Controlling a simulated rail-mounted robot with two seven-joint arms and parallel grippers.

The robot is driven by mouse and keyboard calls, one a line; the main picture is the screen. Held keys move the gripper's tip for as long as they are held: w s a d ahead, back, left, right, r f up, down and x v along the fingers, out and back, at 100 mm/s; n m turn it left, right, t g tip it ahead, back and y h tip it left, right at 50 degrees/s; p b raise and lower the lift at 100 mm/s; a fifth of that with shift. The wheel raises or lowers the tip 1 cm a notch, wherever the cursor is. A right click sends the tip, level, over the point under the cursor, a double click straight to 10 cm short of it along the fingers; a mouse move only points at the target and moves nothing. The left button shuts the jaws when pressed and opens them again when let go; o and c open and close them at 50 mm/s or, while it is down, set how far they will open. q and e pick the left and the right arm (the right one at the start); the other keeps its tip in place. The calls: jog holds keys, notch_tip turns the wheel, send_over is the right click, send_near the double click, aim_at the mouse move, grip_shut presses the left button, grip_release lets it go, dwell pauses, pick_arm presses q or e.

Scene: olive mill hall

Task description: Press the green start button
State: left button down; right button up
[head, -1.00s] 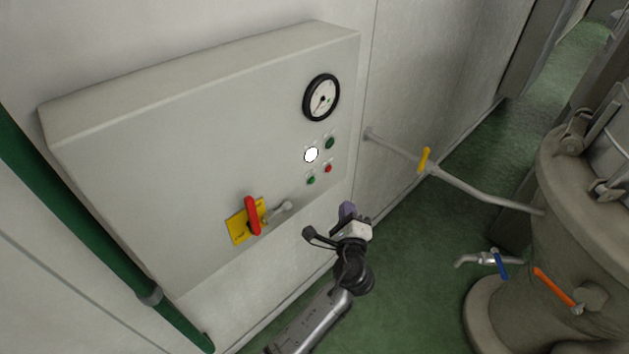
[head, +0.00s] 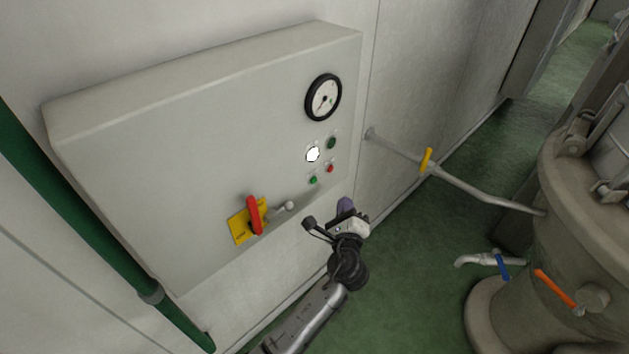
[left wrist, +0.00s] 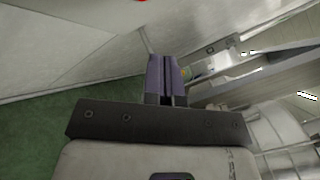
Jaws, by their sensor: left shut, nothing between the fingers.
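The grey control panel (head: 180,150) on the wall carries a small bright green button (head: 313,180) at the lower left of a cluster. A red button (head: 329,169) is to its right. A darker green round fitting (head: 332,143) sits above the red one, beside a bright white lamp (head: 312,154). No label is readable. My left gripper (head: 346,205) is below and slightly right of the cluster in the head view, apart from the buttons. Its purple fingers (left wrist: 166,78) are shut and empty in the left wrist view. My right gripper does not show.
A red handle (head: 254,215) on a yellow plate and a small grey lever (head: 286,208) stick out at the panel's lower part. A gauge (head: 323,97) is above the buttons. A pipe with a yellow valve handle (head: 426,160) runs right to a vessel (head: 560,230).

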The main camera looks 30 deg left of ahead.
pick_arm(q)
jog(key=w+a, duration=0.2)
jog(key=a, duration=0.4)
jog(key=shift+w+a, duration=0.2)
jog(key=shift+a, duration=0.1)
jog(key=shift+a, duration=0.1)
dwell(1.9)
jog(key=shift+w+a+p, duration=0.15)
jog(key=shift+a+p, duration=0.15)
jog(key=shift+p, duration=0.05)
jog(key=shift+w+a, duration=0.15)
jog(key=shift+a, duration=0.2)
dwell(0.7)
jog(key=shift+d, duration=0.15)
jog(key=shift+s+d, duration=0.3)
jog(key=shift+d, duration=0.3)
jog(key=shift+d, duration=0.1)
dwell(0.4)
jog(key=shift+s+d, duration=0.3)
jog(key=shift+d, duration=0.45)
jog(key=shift+s+d, duration=0.25)
jog(key=shift+d, duration=0.5)
jog(key=shift+s+d, duration=0.3)
jog(key=shift+d, duration=0.45)
